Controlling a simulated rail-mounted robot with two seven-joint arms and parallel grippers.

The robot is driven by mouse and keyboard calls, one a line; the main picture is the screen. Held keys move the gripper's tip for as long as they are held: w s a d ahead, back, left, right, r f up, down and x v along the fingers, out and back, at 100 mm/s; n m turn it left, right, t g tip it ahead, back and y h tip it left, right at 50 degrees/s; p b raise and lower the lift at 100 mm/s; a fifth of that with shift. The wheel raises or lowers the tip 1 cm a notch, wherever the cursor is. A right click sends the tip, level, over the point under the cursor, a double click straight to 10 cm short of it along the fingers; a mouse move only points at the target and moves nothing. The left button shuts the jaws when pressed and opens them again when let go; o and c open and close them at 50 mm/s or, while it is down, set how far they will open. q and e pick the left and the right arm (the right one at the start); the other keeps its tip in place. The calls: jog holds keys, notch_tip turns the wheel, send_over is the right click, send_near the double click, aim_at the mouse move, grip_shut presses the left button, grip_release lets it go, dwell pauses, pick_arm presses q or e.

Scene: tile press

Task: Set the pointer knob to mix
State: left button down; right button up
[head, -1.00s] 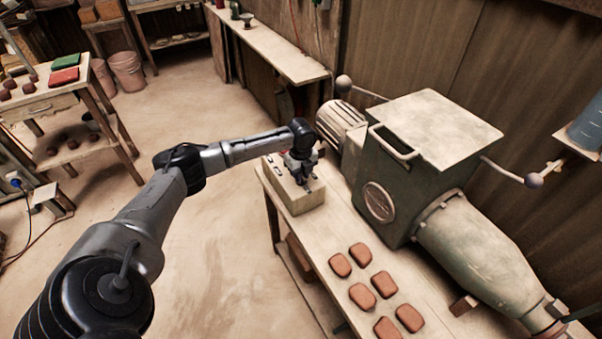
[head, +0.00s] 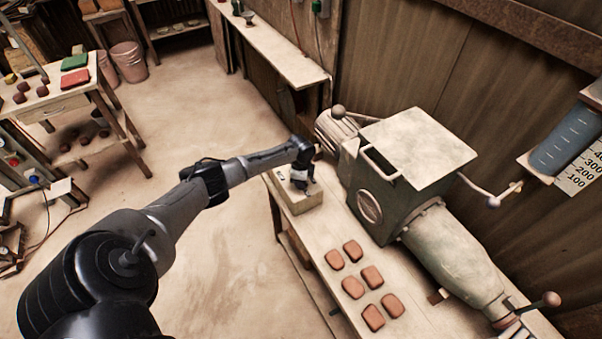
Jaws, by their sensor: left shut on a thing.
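My left arm reaches in from the left, and my left gripper (head: 301,184) points down at the top of the box. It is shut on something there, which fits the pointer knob. The knob itself and its markings are hidden by the gripper or too small to read. My right gripper is not in view.
Several reddish clay tiles (head: 353,287) lie on the bench (head: 415,318) in front of the machine. Lever arms with ball ends (head: 493,202) stick out from the machine. A blue measuring container (head: 566,140) stands at the right. Open floor (head: 220,265) lies left of the bench.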

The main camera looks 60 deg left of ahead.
pick_arm(q)
jog(key=n+p, duration=0.2)
jog(key=n, duration=0.1)
jog(key=n+p, duration=0.1)
jog(key=shift+d+r+n, duration=0.1)
jog(key=shift+r+n, duration=0.15)
jog(key=shift+n, duration=0.05)
jog(key=n+p, duration=0.1)
jog(key=n, duration=0.1)
jog(key=shift+f+n+p, duration=0.1)
jog(key=shift+n+p, duration=0.2)
jog(key=shift+p, duration=0.1)
jog(key=shift+n, duration=0.5)
jog(key=shift+p, duration=0.35)
jog(key=c, duration=1.1)
grip_release()
jog(key=shift+f, duration=0.1)
